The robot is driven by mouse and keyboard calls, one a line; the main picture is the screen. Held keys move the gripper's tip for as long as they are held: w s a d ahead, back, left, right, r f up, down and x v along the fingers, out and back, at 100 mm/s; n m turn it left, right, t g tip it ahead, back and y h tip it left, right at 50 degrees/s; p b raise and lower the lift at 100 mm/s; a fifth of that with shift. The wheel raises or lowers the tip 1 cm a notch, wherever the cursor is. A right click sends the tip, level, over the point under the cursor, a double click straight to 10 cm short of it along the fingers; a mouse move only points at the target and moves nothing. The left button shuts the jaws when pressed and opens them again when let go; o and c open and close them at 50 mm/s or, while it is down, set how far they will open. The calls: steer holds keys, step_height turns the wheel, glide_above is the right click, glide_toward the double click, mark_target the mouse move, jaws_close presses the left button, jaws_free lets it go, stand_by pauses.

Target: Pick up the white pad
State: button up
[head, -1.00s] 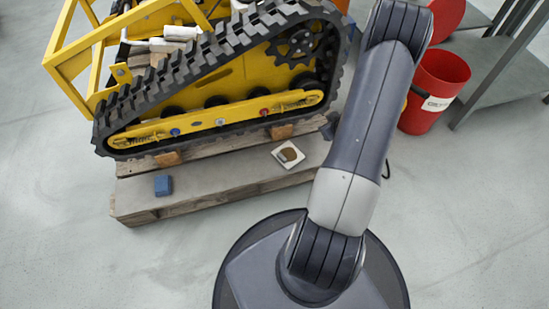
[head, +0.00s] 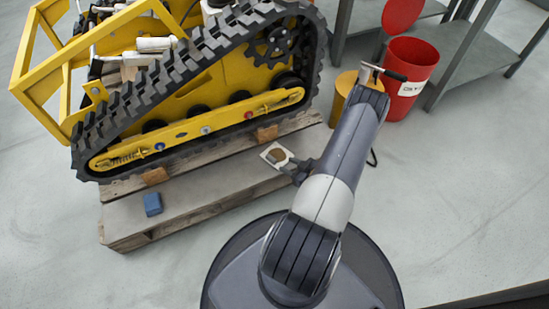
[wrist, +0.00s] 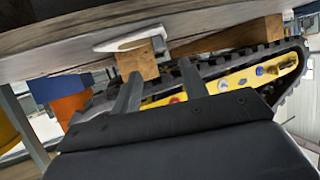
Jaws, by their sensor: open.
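My gripper (head: 289,164) is just to the right of the pad, partly hidden by my arm. In the wrist view the pad (wrist: 130,38) appears as a pale, thin slab beyond the fingers, on the tilted pallet surface. My gripper (wrist: 160,68) shows two dark fingers spread apart with nothing between them. The fingertips are close to the pad; whether they touch it I cannot tell.
The pallet (head: 205,188) carries a yellow tracked carrier (head: 190,105) right behind the pad, resting on wooden blocks (head: 156,176). A blue block (head: 152,204) lies at the pallet's left end. A red bin (head: 408,80) and grey shelving (head: 465,70) stand right. The front floor is clear.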

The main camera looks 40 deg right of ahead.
mark_target(275, 161)
steer(key=x, duration=0.2)
steer(key=shift+w+f, duration=0.15)
steer(key=shift+w, duration=0.15)
steer(key=b+x, duration=0.1)
steer(key=x, duration=0.1)
steer(key=b+x, duration=0.2)
steer(key=shift+s+a+f, duration=0.1)
steer(key=shift+f, duration=0.3)
steer(key=shift+w+a, duration=0.1)
steer(key=shift+w, duration=0.35)
steer(key=shift+c, duration=0.4)
jaws_close()
